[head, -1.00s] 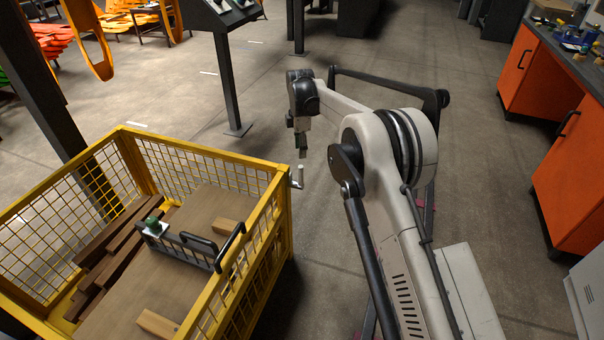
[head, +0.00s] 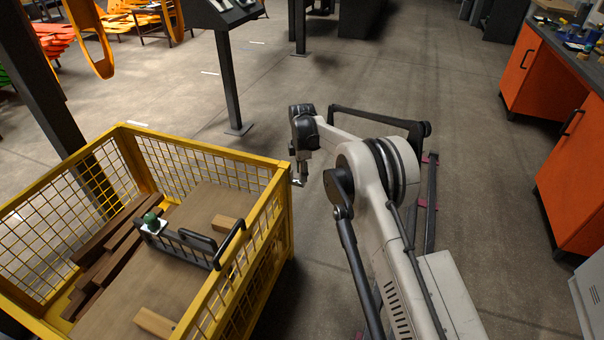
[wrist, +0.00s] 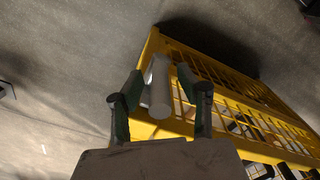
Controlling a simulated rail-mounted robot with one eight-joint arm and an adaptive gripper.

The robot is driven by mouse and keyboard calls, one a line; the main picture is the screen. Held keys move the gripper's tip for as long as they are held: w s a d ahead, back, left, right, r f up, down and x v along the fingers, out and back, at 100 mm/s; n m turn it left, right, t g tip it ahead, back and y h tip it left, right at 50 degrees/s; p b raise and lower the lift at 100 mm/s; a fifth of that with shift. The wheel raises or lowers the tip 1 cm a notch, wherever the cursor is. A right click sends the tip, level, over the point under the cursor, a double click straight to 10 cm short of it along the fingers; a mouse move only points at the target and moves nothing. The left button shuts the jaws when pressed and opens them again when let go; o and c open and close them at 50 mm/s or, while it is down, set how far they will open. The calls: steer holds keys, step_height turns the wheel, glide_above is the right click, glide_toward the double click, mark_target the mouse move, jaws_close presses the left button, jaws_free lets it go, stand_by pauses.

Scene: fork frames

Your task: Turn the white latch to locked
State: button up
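The white latch (wrist: 160,88) is a pale cylindrical handle at the corner of the yellow mesh crate (head: 205,150). In the wrist view it lies between the two fingers of my gripper (wrist: 159,76), with a small gap visible on each side. My gripper is open around it and does not look closed on it. In the head view my gripper (head: 300,172) is at the crate's far right corner, over the latch, and only a small light part of the latch (head: 298,183) shows. The latch's pivot is mostly hidden.
The crate holds wooden boards (head: 110,240) and a black-handled rack with a green knob (head: 151,219). Orange cabinets (head: 575,170) stand at the right. A dark post with a panel (head: 230,80) stands behind the crate.

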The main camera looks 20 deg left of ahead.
jaws_close()
